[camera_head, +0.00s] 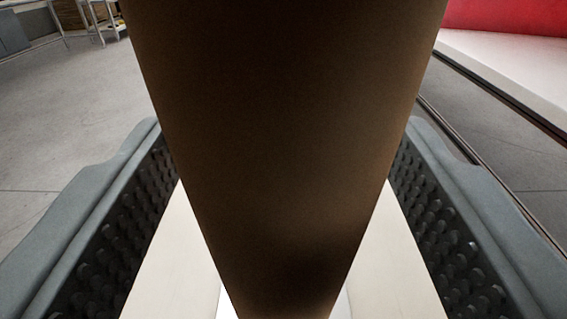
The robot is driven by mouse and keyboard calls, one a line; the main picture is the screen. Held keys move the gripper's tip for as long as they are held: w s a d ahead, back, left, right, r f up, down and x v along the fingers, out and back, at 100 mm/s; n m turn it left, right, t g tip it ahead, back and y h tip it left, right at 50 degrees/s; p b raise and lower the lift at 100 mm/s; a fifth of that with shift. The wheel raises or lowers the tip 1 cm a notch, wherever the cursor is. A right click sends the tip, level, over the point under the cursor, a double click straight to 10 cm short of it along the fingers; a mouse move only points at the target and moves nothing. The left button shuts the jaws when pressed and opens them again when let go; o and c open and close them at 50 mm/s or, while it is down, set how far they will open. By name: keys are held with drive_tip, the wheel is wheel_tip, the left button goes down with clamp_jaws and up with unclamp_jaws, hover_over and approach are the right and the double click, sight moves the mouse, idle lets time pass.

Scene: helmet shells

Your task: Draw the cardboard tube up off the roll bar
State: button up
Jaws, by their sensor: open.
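The cardboard tube (285,150) is a large brown shape filling the middle of the view, wide at the top and narrowing toward the bottom edge. My gripper (283,135) is open, with one grey finger with a dark studded pad on each side of the tube. The tube lies between the two fingers, with a visible gap to each pad at the lower part. Higher up, the tube's edges pass close to the fingertips in the picture, and I cannot tell whether they touch. The roll bar is not visible; the tube blocks the view straight ahead.
A red and white structure (510,50) is at the upper right, with dark rails (490,130) below it. Grey floor (75,120) lies open at the left. White-legged furniture (80,20) stands far off at the upper left.

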drive_tip(key=c, duration=1.1)
drive_tip(key=shift+s+r, duration=0.15)
drive_tip(key=shift+r, duration=3.35)
drive_tip(key=shift+s+r, duration=0.15)
drive_tip(key=shift+r, duration=3.35)
drive_tip(key=shift+s+r, duration=0.15)
drive_tip(key=shift+r, duration=3.35)
drive_tip(key=shift+s+r, duration=0.1)
drive_tip(key=shift+r, duration=3.4)
drive_tip(key=shift+s+r, duration=0.15)
drive_tip(key=shift+r, duration=3)
drive_tip(key=shift+s+r, duration=0.1)
drive_tip(key=shift+r, duration=3.05)
